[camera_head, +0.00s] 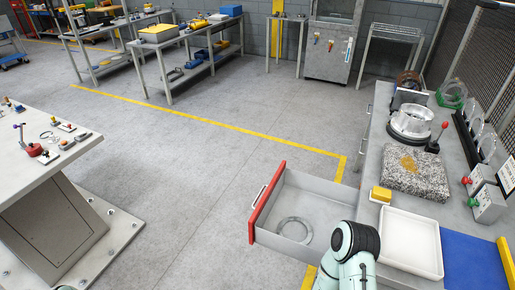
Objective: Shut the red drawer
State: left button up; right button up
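The red drawer is pulled out from the right-hand bench, towards the left. Its red front panel (267,203) carries a pale bar handle (258,197). The grey drawer tray (325,190) is open at the top, and a flat metal ring (294,229) lies inside. A white and black link of my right arm stands over the drawer's near right corner and hides part of it. Neither gripper shows in the view.
The bench (377,150) holds a white tray (411,240), a stone block with a yellow patch (416,172), a yellow block (381,194) and a blue mat (470,262). Another table (30,180) stands at left. The floor between is clear, with yellow lines.

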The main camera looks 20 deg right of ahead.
aim_at(323, 203)
jog(key=i+j, duration=0.65)
jog(key=j, duration=0.15)
jog(key=i+j+z, duration=0.2)
jog(key=z, duration=0.25)
jog(key=i+j+z, duration=0.15)
jog(key=j+z, duration=0.25)
jog(key=z, duration=1)
